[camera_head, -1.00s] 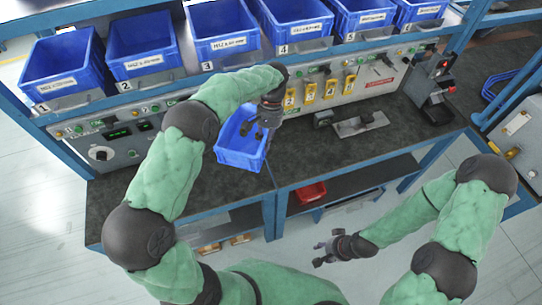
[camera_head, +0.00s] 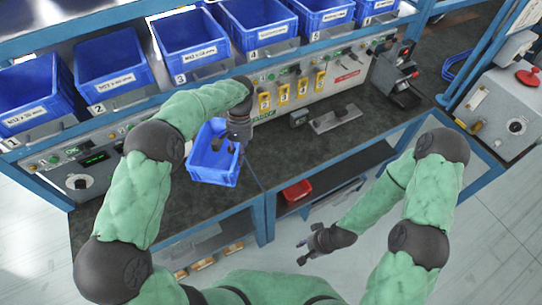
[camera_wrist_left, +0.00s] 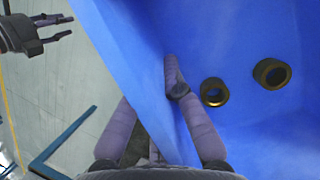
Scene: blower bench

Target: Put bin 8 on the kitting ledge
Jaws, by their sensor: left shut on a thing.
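A blue open bin (camera_head: 211,169) hangs above the dark bench top in the head view, in front of the control panel. No number shows on it, so I cannot tell that it is bin 8. My left gripper (camera_head: 229,146) is shut on its wall, the fingers on either side. In the left wrist view the bin (camera_wrist_left: 240,40) fills the right side, with two dark ring-shaped parts (camera_wrist_left: 243,84) inside. My right gripper (camera_head: 303,252) is open and empty, low in front of the bench; it also shows in the left wrist view (camera_wrist_left: 66,28). I cannot pick out the kitting ledge.
Several numbered blue bins (camera_head: 111,63) line the upper shelf. The panel has yellow tags (camera_head: 283,94). A metal plate (camera_head: 336,119) lies on the bench (camera_head: 375,122). A red bin (camera_head: 297,191) sits on the lower shelf. A grey box with a red button (camera_head: 527,77) stands right.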

